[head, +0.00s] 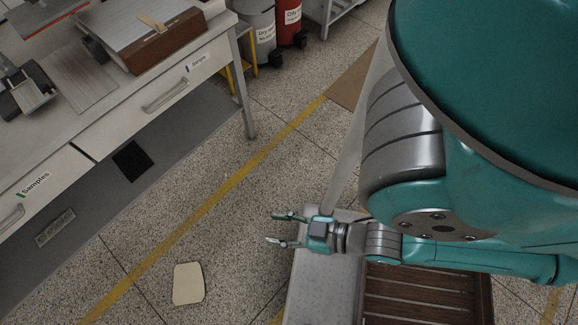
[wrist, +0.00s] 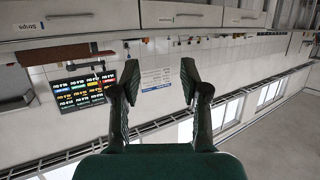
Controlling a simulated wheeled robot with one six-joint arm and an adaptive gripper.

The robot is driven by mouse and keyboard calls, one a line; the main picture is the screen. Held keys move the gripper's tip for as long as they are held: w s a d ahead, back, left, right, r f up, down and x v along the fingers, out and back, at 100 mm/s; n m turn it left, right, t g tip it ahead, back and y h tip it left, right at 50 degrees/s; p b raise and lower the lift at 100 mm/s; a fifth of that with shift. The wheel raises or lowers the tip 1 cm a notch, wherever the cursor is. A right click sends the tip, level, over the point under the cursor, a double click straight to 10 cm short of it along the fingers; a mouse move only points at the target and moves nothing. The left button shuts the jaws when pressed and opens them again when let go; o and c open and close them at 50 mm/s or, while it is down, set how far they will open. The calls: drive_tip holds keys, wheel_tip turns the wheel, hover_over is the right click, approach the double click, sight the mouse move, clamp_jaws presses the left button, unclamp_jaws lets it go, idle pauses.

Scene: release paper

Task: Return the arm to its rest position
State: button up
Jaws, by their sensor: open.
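My gripper (head: 283,228) is open and empty in the head view, low over the floor near the grey platform's left edge. Its fingers point left. In the wrist view my gripper (wrist: 160,80) shows two dark fingers spread apart with nothing between them. The wrist view appears upside down and looks toward a far wall with a dark sign board (wrist: 87,88). My teal arm fills the right of the head view.
A bench (head: 205,62) with drawers stands at the upper left. A pale sheet-like piece (head: 188,284) lies on the floor. Grey (head: 258,30) and red (head: 288,20) bins stand at the back. A slatted brown surface (head: 425,295) is below my arm. A yellow line crosses open floor.

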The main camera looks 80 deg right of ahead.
drive_tip(key=shift+y, duration=0.3)
drive_tip(key=r, duration=0.1)
drive_tip(key=s+r, duration=0.2)
drive_tip(key=shift+s+a+r, duration=0.15)
drive_tip(key=shift+a+r, duration=0.05)
drive_tip(key=shift+a, duration=0.05)
